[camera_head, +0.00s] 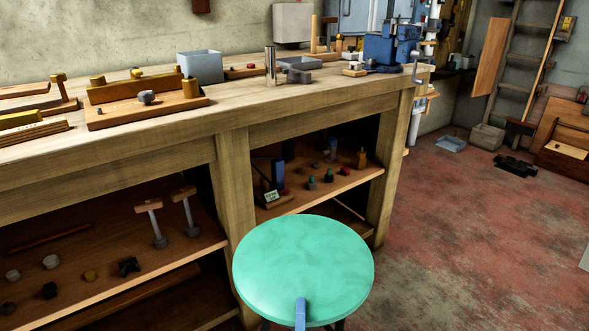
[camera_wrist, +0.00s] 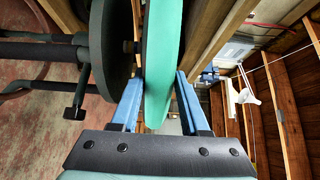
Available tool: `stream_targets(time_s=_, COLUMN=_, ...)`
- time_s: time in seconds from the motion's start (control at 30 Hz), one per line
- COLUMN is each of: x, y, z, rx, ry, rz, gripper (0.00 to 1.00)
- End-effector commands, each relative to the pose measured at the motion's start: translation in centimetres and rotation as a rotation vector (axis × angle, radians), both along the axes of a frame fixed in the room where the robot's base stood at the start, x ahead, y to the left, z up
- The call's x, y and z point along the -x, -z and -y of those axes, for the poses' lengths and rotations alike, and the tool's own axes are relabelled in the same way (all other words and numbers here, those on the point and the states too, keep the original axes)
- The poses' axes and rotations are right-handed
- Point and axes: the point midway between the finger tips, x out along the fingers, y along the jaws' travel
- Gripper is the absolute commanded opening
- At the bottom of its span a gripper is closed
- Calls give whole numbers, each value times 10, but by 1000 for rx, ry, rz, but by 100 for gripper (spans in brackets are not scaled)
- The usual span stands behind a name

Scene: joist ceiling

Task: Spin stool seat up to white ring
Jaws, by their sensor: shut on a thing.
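The round green stool seat (camera_head: 303,268) stands in front of the workbench in the head view. In the wrist view the seat (camera_wrist: 162,50) shows edge-on, with a dark disc (camera_wrist: 110,50) beneath it and a short dark screw between them. Dark stool legs (camera_wrist: 40,50) extend to the left there. My gripper (camera_wrist: 160,80) is shut on the seat's rim, one blue finger on each face. In the head view one blue finger (camera_head: 301,312) lies over the seat's near edge. I cannot make out a white ring in either view.
The wooden workbench (camera_head: 232,150) runs close behind and left of the seat, its lower shelves (camera_head: 200,245) holding small tools. A blue vise (camera_head: 390,48) sits on its far end. The red-grey floor (camera_head: 470,235) to the right is mostly clear.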

Motion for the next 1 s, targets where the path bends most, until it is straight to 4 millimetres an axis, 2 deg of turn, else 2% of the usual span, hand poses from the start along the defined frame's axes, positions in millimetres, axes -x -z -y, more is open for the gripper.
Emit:
stream_targets(time_s=0.07, x=0, y=4, z=5, rx=2, ry=-16, rz=3, gripper=0)
stream_targets(time_s=0.7, x=0, y=-1, z=20, rx=1, ry=-116, rz=3, gripper=0)
stream_targets(time_s=1.0, x=-4, y=3, z=31, rx=-2, ry=-177, rz=4, gripper=0)
